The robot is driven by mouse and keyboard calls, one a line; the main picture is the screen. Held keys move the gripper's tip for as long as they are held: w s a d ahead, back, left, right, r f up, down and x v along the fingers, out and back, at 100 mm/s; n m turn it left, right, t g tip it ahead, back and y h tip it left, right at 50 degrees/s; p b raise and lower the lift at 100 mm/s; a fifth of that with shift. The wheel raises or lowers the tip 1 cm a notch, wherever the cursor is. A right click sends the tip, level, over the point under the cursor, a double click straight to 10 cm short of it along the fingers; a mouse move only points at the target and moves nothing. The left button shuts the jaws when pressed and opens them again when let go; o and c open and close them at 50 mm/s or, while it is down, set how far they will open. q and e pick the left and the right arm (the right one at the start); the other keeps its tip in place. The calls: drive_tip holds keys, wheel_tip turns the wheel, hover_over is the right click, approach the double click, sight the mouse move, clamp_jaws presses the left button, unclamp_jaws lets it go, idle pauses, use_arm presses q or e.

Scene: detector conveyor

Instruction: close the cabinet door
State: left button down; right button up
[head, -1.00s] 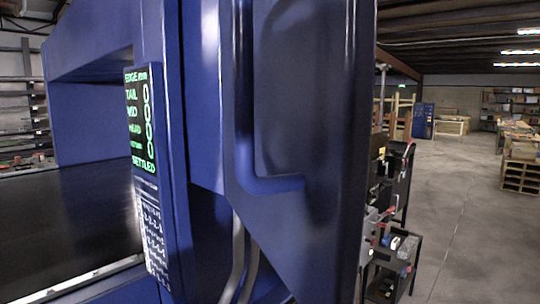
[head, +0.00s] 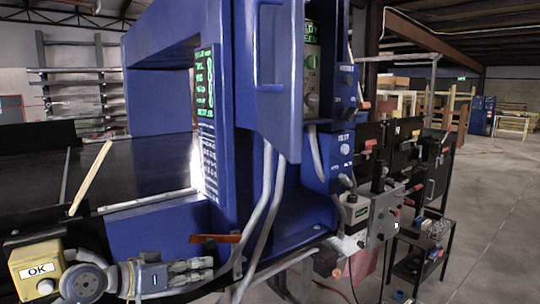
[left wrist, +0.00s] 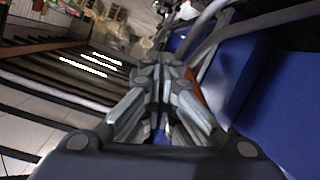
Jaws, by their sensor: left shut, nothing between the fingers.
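The cabinet door (head: 289,85) is a blue panel with a blue bar handle (head: 258,45), at the upper middle of the head view. It stands open, swung out toward me. To its right, the cabinet interior (head: 314,60) shows a green-lit display and a green button. The door's top is cut off by the frame. My left gripper (head: 208,269) is low at the left of the head view, below and left of the door and apart from it. Its fingers are together and empty, as the left wrist view (left wrist: 164,65) also shows. My right gripper is out of view.
A dark conveyor belt (head: 140,165) runs through the blue detector frame (head: 160,90). An orange tab (head: 214,238) is just above my left gripper. Grey cables (head: 262,215) hang below the door. A yellow OK box (head: 38,268) is at lower left. Floor (head: 490,230) is clear at right.

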use_arm(q)
drive_tip(key=s+d+r+m+g+h, duration=0.1)
drive_tip(key=s+r+m+h, duration=0.25)
drive_tip(key=r, duration=1.25)
drive_tip(key=s+r+m+g+h, duration=0.3)
drive_tip(key=s+r+m, duration=0.2)
drive_tip(key=s+r, duration=0.7)
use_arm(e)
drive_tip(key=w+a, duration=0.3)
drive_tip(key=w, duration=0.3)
use_arm(q)
drive_tip(key=m+g+p, duration=0.2)
drive_tip(key=p, duration=0.2)
approach(289, 132)
drive_tip(key=d, duration=0.6)
drive_tip(key=shift+w, duration=0.4)
drive_tip(key=shift+d+p, duration=0.35)
drive_tip(key=shift+d, duration=0.1)
drive_tip(key=shift+w+f, duration=0.1)
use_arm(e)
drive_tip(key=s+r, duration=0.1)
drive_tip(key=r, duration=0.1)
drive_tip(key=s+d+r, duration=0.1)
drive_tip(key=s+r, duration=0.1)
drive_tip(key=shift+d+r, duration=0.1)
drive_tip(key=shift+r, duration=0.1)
